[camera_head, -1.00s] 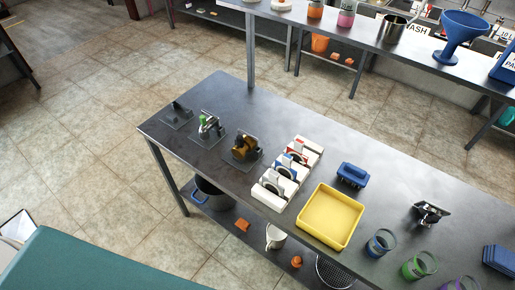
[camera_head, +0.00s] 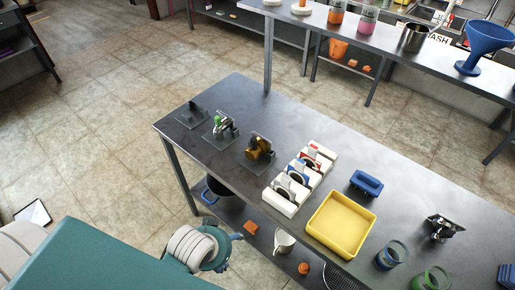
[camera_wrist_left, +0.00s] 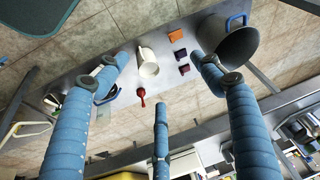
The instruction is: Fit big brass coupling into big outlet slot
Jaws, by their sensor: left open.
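A brass-coloured piece (camera_head: 259,148), which looks like the big brass coupling, sits on a square dark plate on the steel table (camera_head: 310,133). Beside it to the left are a silver fitting with a green part (camera_head: 224,124) and a small dark fitting (camera_head: 194,111), each on its own plate. I cannot tell which of these is the big outlet slot. My left gripper (camera_head: 224,248) is low in front of the table, well away from the brass piece. The left wrist view shows its blue fingers (camera_wrist_left: 160,88) spread open with nothing between them. My right gripper does not show.
A white rack with upright discs (camera_head: 281,200), a yellow tray (camera_head: 342,224) and a blue block (camera_head: 366,183) stand right of the brass piece. The lower shelf holds a dark pot (camera_wrist_left: 228,40) and a white jug (camera_wrist_left: 147,62). The table's left end has bare room.

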